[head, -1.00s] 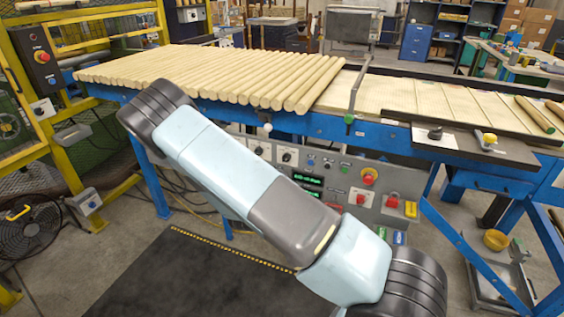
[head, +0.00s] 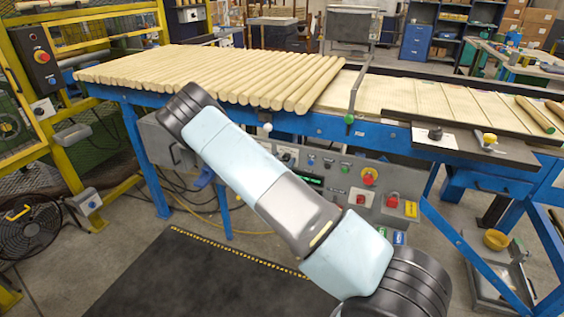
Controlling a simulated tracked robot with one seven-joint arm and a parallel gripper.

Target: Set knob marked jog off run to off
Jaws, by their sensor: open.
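The grey control panel (head: 402,182) is fixed under the blue front rail of the conveyor, and my arm crosses in front of its left part. A black rotary knob (head: 287,157) on a pale plate shows at the panel's upper left, just above my arm. Its lettering and setting are too small to read, so I cannot tell whether it is the jog off run knob. Other parts of the panel's left side are hidden behind my arm. My gripper is not in view; only my arm links show.
Wooden rods (head: 215,75) lie on the conveyor (head: 390,130) above. A dark mat (head: 200,280) lies on the floor in front. A yellow frame (head: 75,175) stands at left.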

